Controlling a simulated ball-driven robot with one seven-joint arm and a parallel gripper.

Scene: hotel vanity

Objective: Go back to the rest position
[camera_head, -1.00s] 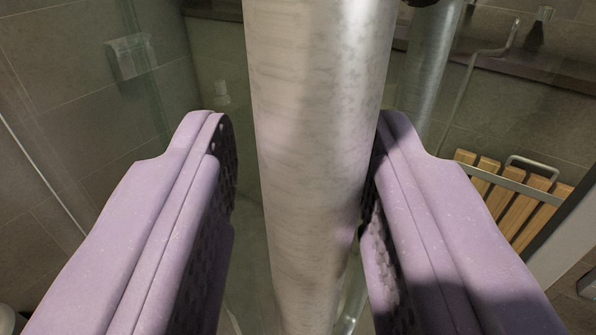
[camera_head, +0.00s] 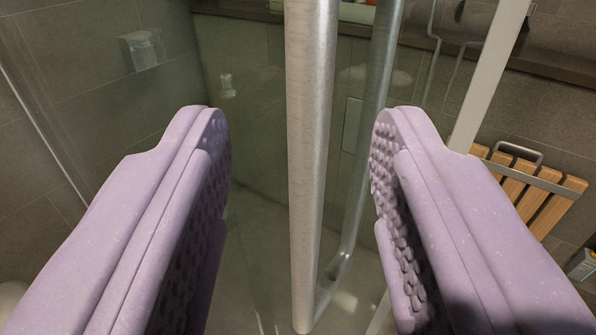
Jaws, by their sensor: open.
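My gripper (camera_head: 300,118) shows its two pale purple padded fingers, one at the left and one at the right, with dotted inner pads. The fingers are wide apart. A vertical silver metal handle (camera_head: 312,150) stands in the middle of the view, seen through the gap between the fingers. Neither finger touches it. It bends at its lower end near the bottom of the view. A second, thinner silver bar (camera_head: 372,130) shows behind it, to the right.
A glass panel (camera_head: 255,120) spans the view behind the handle. A wooden slatted seat (camera_head: 530,190) is on the right, by a pale vertical frame (camera_head: 490,75). A dark ledge (camera_head: 560,75) runs along the upper right. A small wall holder (camera_head: 145,50) is at the upper left.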

